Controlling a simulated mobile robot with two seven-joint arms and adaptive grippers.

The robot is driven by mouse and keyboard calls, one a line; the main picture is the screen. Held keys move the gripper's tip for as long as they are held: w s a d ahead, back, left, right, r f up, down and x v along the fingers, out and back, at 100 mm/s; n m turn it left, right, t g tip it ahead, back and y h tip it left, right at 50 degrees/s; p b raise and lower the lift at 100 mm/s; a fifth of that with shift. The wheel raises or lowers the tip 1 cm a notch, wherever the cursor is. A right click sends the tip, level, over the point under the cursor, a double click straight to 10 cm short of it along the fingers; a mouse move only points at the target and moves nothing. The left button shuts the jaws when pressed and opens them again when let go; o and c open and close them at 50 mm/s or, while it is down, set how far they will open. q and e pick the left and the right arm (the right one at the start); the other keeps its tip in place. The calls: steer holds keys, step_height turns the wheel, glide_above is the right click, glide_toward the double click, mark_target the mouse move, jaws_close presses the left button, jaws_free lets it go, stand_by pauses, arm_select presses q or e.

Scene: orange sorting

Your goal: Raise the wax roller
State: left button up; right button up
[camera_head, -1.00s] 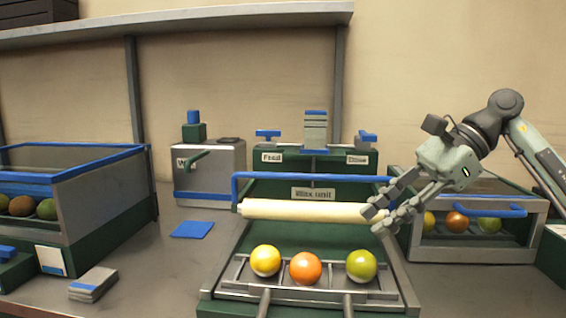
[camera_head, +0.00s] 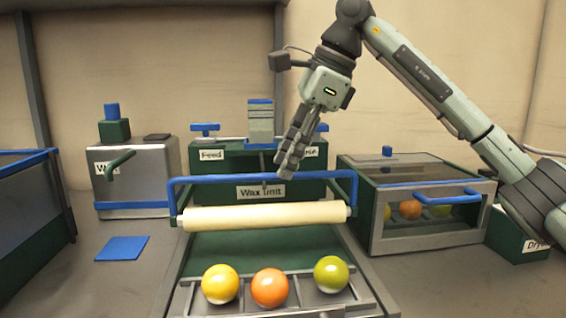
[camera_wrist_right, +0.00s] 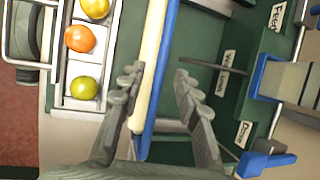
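The wax roller (camera_head: 264,216) is a long cream cylinder lying across the wax unit (camera_head: 262,247). A blue bar handle (camera_head: 225,181) runs behind and above it, joined at the roller's ends. The roller also shows in the right wrist view (camera_wrist_right: 147,70), with the blue bar (camera_wrist_right: 161,70) along it. My right gripper (camera_head: 286,170) points down over the middle-right of the blue bar. In the right wrist view its two fingers (camera_wrist_right: 156,78) are spread apart, with the bar in the gap between them and nothing clamped. Whether the fingertips touch the bar is unclear. My left gripper is not in view.
Yellow (camera_head: 220,284), orange (camera_head: 270,288) and green (camera_head: 331,274) fruits lie on the rack in front of the roller. A lidded glass box (camera_head: 425,240) with fruits stands right. A grey machine (camera_head: 135,178) and a blue square (camera_head: 122,248) are left.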

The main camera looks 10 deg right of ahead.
steer(key=shift+x, duration=0.75)
jaws_close()
steer(key=shift+r, duration=0.1)
